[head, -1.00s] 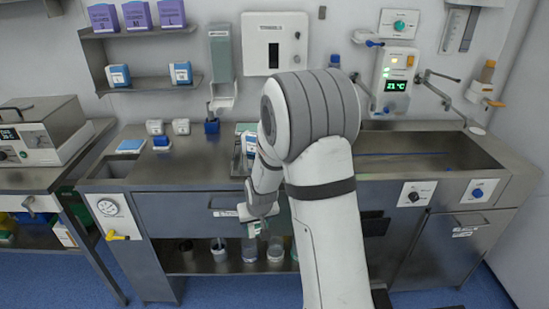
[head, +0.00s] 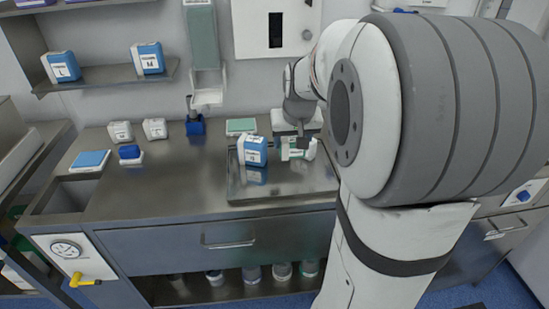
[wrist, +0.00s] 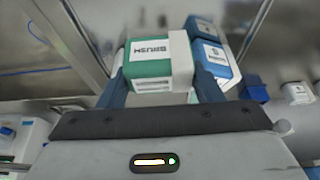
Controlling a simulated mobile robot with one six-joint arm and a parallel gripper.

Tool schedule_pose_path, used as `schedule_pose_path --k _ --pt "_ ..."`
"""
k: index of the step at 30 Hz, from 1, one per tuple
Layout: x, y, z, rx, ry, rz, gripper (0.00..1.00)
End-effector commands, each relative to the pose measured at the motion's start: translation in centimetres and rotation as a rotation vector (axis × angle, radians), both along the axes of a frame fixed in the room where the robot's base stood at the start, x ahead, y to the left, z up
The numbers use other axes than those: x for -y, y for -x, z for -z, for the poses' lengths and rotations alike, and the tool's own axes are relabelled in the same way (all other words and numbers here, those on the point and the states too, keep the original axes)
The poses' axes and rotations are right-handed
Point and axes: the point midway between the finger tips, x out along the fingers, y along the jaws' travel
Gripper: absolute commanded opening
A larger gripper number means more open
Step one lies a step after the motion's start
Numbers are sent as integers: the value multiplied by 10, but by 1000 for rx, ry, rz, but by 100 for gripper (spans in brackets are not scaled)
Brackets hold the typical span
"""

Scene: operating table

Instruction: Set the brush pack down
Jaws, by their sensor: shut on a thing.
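The brush pack (wrist: 160,62) is a white and green box labelled "BRUSH". My gripper (wrist: 160,82) is shut on it, one finger on each side. In the head view the pack (head: 298,149) is over the back right part of the steel tray (head: 285,195) on the counter. I cannot tell whether its base touches the tray. A blue and white pack (head: 252,151) stands on the tray to its left; in the wrist view this blue pack (wrist: 217,62) is close beside my right-hand finger. My arm hides the tray's right side.
A green-topped box (head: 240,126) is behind the tray, and a blue bottle (head: 194,123) stands further left. Small white containers (head: 120,132) are at the back left. The tray's front and the counter (head: 165,185) left of it are clear. A wall dispenser (head: 203,45) hangs behind.

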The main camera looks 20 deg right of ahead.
Motion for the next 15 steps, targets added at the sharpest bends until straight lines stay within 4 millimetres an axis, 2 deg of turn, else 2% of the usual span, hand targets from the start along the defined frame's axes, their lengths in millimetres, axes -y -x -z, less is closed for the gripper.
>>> schedule_pose_path --k 2,9,15 --pt "3 3 3 -3 -2 7 37" --pt "4 4 44 -6 -2 13 37" --pt "5 4 64 -4 -2 14 37"
